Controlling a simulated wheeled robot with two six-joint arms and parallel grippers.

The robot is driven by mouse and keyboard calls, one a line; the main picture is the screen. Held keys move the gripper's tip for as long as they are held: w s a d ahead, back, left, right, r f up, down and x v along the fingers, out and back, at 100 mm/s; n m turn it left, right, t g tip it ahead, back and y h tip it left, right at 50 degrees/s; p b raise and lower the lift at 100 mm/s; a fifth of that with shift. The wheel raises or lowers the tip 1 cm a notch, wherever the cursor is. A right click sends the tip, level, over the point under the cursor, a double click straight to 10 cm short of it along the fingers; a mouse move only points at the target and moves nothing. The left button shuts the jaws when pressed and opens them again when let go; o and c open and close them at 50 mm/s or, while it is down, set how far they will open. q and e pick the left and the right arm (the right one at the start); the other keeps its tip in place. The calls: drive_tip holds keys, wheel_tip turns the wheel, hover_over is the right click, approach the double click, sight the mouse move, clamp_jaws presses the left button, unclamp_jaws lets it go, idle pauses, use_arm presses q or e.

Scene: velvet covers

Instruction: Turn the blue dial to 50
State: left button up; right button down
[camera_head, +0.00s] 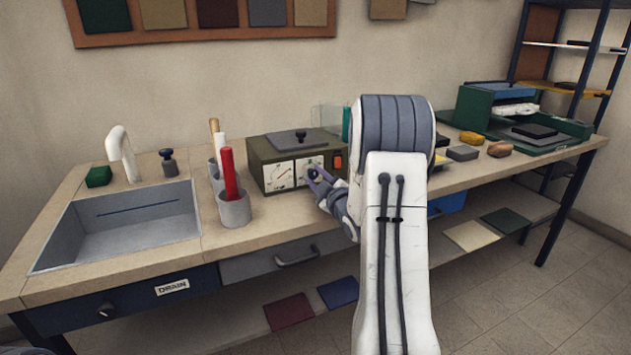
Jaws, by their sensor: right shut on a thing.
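The green-brown control box (258,163) stands on the bench against the wall. Its front has two white dial faces. The left face (278,176) carries a red pointer. The blue dial (313,173) is on the right face and is mostly covered by my gripper. My right gripper (315,175) is shut on the blue dial, reaching it from the front right. The scale numbers are too small to read, so I cannot tell the dial's setting. My left gripper is not in view.
An orange switch (338,161) sits right of the dial. Left of the box are a grey cup with a red rod (230,178) and a sink (125,225). A green tray (555,143) and several small blocks stand to the right. My right arm hides the bench's middle.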

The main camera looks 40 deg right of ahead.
drive_tip(key=shift+a, duration=0.1)
drive_tip(key=c, duration=0.5)
unclamp_jaws()
drive_tip(key=shift+w, duration=0.1)
drive_tip(key=shift+s, duration=0.3)
drive_tip(key=v, duration=1)
drive_tip(key=shift+b, duration=0.3)
